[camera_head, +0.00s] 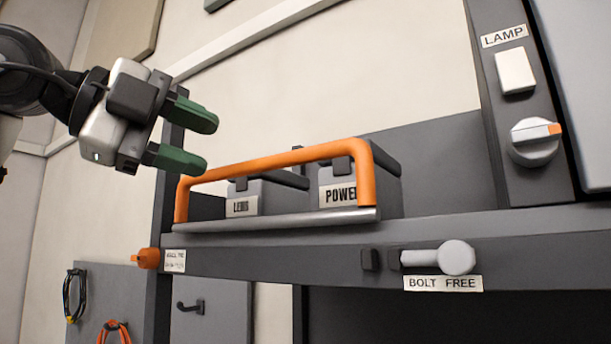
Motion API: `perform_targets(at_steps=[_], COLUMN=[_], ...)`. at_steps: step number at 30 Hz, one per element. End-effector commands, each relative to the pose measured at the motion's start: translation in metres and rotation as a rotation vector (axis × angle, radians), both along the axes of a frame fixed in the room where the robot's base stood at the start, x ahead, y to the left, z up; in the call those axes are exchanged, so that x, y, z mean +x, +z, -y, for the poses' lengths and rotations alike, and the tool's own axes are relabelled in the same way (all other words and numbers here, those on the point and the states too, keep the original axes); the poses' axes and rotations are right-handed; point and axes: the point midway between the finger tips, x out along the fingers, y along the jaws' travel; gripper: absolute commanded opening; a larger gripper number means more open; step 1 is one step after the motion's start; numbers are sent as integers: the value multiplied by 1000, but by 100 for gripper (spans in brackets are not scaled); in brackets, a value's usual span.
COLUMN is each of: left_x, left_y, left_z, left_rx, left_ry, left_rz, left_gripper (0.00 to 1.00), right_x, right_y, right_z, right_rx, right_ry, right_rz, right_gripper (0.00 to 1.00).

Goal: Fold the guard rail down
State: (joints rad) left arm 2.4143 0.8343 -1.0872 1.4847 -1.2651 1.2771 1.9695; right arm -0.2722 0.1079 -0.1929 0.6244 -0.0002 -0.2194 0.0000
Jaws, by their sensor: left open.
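The guard rail (272,162) is an orange bar with bent ends. It stands up along the front edge of the grey shelf (520,222), above a silver rod (280,221). My left gripper (207,144) is at the upper left, its two green fingers apart and empty. It is just above and left of the rail's left bend, and I cannot tell whether it touches it. A bolt with a round grey knob (457,258) sits on the shelf's front face above a label reading BOLT FREE (443,283). My right gripper is not in view.
Grey boxes, one labelled POWER (340,193), stand behind the rail. An orange knob (147,258) sticks out at the shelf's left end. A panel at right holds a LAMP switch (515,70) and a rotary knob (535,141). Cables (74,295) hang at lower left.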

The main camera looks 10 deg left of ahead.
Motion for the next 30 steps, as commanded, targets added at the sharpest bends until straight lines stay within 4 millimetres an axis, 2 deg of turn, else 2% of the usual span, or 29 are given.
perform_targets(at_steps=[2, 8, 11, 14, 22, 30], left_x=[6, 32, 46, 58, 74, 74], left_y=[1, -6, -9, -13, -19, -20], left_z=[5, 30, 43, 54, 69, 70], left_rx=[0, 2, 2, 2, -1, -2], left_ry=[0, -2, -3, -4, -4, -5], left_rz=[0, -2, 0, -2, 1, 2], left_gripper=[43, 43, 43, 43, 43, 43], right_x=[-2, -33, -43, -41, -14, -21], right_y=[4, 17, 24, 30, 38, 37], right_z=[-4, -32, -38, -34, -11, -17], right_rx=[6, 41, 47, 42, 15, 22], right_ry=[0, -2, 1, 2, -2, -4], right_rz=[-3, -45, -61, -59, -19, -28], right_gripper=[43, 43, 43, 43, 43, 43])
